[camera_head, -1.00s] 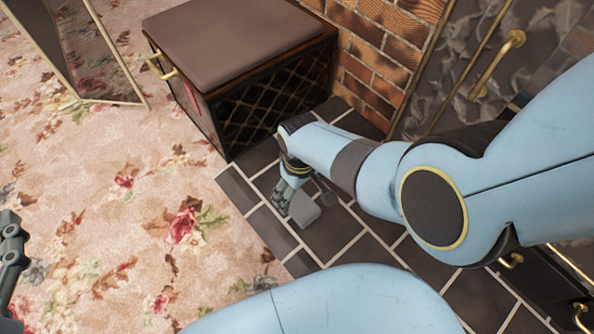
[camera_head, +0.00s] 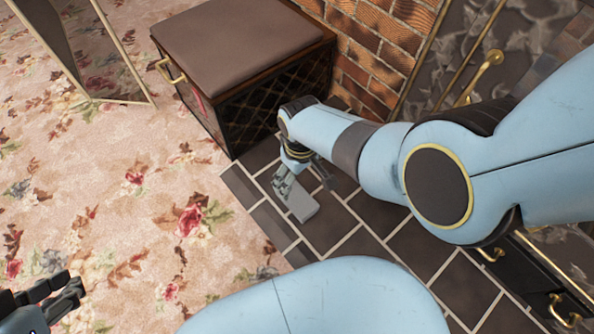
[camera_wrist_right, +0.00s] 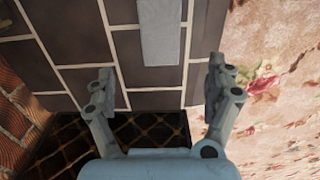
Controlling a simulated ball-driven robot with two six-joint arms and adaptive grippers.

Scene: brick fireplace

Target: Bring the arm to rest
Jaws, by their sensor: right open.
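My right arm reaches in from the right in the head view, its right gripper (camera_head: 303,182) low over the dark tiled hearth. The right wrist view shows this right gripper (camera_wrist_right: 160,72) open, with nothing between its fingers. A light grey block (camera_head: 303,207) lies on the tiles just beyond the fingertips. The grey block also shows in the right wrist view (camera_wrist_right: 160,35), apart from both fingers. My left gripper (camera_head: 72,291) shows at the lower left over the carpet, partly cut off; its opening is unclear.
A cushioned box with a lattice side (camera_head: 240,45) stands close behind the right gripper, against the brick wall (camera_head: 370,40). Brass-handled dark panels (camera_head: 470,75) are at the right. A standing framed panel (camera_head: 90,50) is at the far left. Floral carpet (camera_head: 120,210) lies open at left.

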